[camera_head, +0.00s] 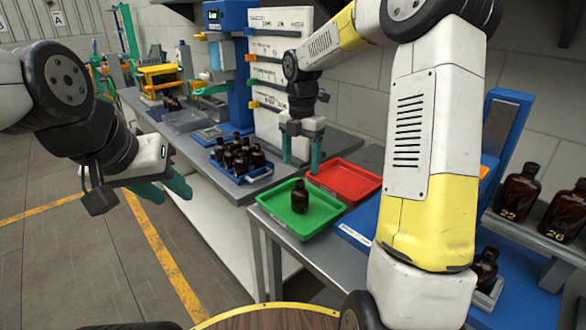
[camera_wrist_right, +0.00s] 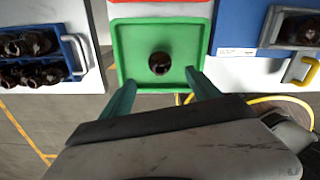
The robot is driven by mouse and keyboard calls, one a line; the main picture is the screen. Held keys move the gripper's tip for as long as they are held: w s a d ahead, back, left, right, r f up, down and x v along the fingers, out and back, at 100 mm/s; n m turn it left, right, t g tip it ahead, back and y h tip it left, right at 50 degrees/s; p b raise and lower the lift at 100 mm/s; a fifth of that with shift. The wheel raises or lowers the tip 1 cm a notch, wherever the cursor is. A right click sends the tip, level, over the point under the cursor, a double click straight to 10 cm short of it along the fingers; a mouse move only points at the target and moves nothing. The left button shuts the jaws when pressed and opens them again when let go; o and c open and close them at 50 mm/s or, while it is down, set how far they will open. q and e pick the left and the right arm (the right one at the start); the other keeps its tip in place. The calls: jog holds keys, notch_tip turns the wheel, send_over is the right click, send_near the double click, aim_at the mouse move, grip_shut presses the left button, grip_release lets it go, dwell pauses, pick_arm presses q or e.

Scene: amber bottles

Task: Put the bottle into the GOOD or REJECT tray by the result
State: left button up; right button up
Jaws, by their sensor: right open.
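An amber bottle (camera_head: 300,196) stands upright in the green tray (camera_head: 323,226), and it also shows from above in the right wrist view (camera_wrist_right: 159,63). The red tray (camera_head: 365,179) sits just behind the green one and looks empty. My right gripper (camera_head: 302,158) is open and empty above the rear of the green tray, apart from the bottle. In the right wrist view its teal fingers (camera_wrist_right: 160,92) are spread wide near the tray's edge. My left gripper (camera_head: 172,192) hangs over the floor at the left, with its fingers apart and nothing between them.
A blue crate (camera_head: 262,179) of several amber bottles stands left of the trays. A blue machine (camera_head: 232,75) with a small green-lit screen stands behind; its text is unreadable. Numbered bottles (camera_head: 517,191) stand on a grey rack at the right. My right arm hides part of the bench.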

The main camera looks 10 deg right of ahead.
jog(key=shift+r, duration=0.4)
jog(key=s+d+r+m+t+y, duration=0.1)
jog(key=s+r+m+t, duration=0.2)
jog(key=s+m, duration=0.9)
jog(key=s+r+m+t+y, duration=0.1)
jog(key=s+r+m+t, duration=0.2)
jog(key=s+m, duration=0.9)
notch_tip(320, 180, up, 3)
jog(key=m, duration=0.2)
jog(key=shift+s+d+f+m, duration=0.2)
jog(key=shift+s+d+m, duration=0.1)
jog(key=shift+d, duration=0.1)
